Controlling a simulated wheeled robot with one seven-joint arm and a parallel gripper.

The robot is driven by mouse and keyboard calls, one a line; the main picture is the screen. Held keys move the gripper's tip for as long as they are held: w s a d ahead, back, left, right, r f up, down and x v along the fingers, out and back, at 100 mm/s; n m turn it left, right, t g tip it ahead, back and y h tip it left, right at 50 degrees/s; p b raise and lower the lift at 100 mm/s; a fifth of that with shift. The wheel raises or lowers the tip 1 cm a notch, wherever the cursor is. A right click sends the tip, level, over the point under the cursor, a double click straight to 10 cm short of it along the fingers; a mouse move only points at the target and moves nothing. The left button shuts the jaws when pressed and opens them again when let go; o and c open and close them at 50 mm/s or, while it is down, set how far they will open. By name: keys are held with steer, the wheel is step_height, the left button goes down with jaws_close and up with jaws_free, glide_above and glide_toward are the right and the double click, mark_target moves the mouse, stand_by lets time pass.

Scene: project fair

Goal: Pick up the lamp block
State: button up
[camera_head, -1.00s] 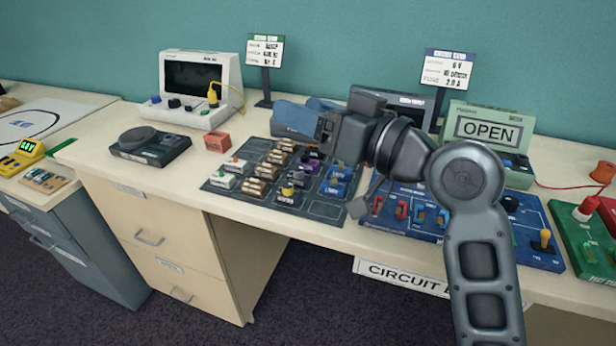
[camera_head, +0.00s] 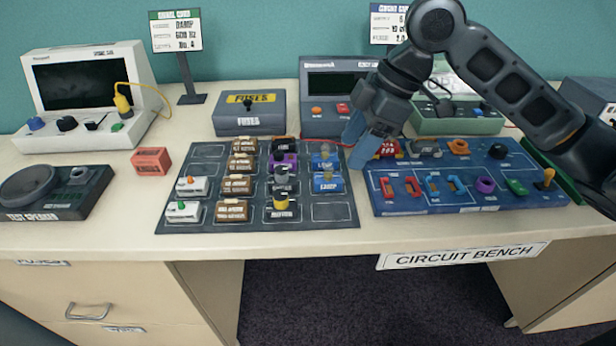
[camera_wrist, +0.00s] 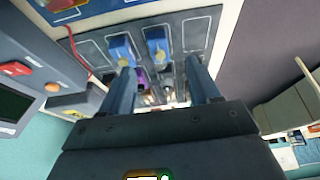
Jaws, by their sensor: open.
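Two blue lamp blocks sit on the dark parts mat, in its right part: a rear one (camera_head: 325,162) and a front one (camera_head: 328,183). Each has a lamp-like piece on top. In the wrist view two blue blocks (camera_wrist: 122,50) (camera_wrist: 157,43) show past the fingertips. My gripper (camera_head: 360,144) is open and empty, just right of the rear lamp block and above the strip between mat and blue circuit board. In the wrist view my gripper (camera_wrist: 160,66) has its fingers wide apart. Its height above the mat is hard to tell.
The parts mat (camera_head: 330,212) also holds brown, white and dark blocks close by on the left. The blue circuit board (camera_head: 440,200) lies to the right. A fuse box (camera_head: 249,122) and a grey meter (camera_head: 320,125) stand behind. The bench front edge is clear.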

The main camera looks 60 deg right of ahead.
mark_target(336, 177)
steer(key=shift+d+x, duration=0.2)
steer(key=shift+x, duration=3.65)
steer(key=shift+s+f, duration=0.1)
steer(key=shift+c, duration=0.4)
steer(key=c, duration=1.1)
